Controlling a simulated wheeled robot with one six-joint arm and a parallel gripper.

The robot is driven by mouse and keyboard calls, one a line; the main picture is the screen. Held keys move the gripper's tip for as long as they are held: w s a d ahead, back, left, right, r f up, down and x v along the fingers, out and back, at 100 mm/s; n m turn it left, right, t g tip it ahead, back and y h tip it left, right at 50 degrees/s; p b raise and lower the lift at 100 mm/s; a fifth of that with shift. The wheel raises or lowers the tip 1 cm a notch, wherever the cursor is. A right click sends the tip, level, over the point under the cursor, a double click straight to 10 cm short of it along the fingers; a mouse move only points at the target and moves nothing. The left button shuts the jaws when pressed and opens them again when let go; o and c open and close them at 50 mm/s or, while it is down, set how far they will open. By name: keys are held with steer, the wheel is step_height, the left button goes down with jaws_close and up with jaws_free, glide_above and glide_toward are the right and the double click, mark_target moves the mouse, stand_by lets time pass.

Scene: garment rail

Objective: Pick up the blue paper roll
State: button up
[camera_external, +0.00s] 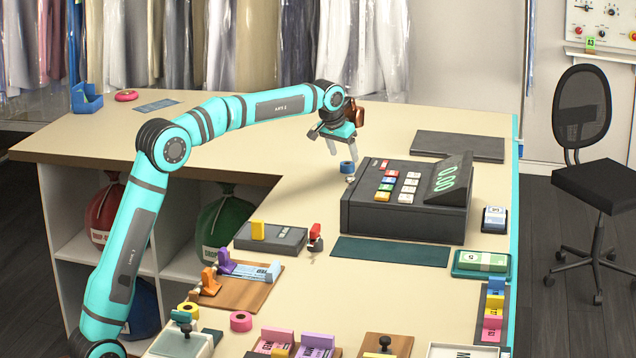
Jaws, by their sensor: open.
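A small blue roll (347,167), which looks like the blue paper roll, is on the counter just left of the black cash register. My gripper (342,152) points down right above it, with its two pale fingers spread apart. The fingertips are close to the top of the roll. I cannot tell whether they touch it or straddle it. A small pale round thing (350,179) shows just in front of the roll.
The cash register (400,215) stands close on the right. A dark flat mat (390,250) lies in front of it. The counter (265,120) behind my gripper is mostly clear.

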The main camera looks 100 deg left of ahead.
mark_target(347, 163)
steer(key=x, duration=0.4)
steer(key=c, duration=1.1)
